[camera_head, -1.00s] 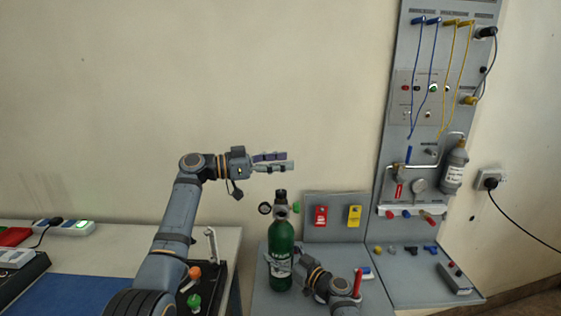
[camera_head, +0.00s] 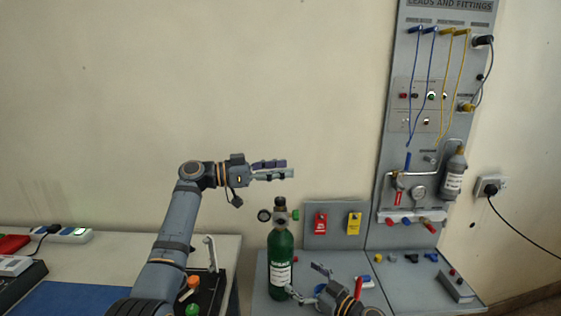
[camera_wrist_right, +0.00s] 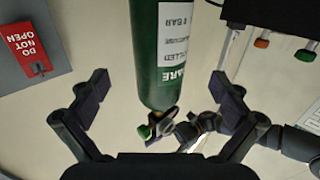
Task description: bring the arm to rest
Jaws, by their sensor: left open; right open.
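My left gripper (camera_head: 270,170) is open and empty, held in the air in front of the bare wall, above and slightly left of the green bottle. My right gripper (camera_head: 306,282) is open at the lower right of the bottle in the head view. The green bottle (camera_head: 280,252) stands upright on the grey bench, with a gauge and valve at its top. In the right wrist view the bottle (camera_wrist_right: 160,60) appears upside down between the open fingers. Bare space shows on both sides of it, and neither finger appears to grip it.
A grey board with red (camera_head: 320,222) and yellow (camera_head: 354,222) tags stands behind the bottle. A tall panel (camera_head: 390,150) with leads and fittings rises at the right. A table (camera_head: 120,245) with a power strip (camera_head: 62,235) lies at the left. Air around my left gripper is clear.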

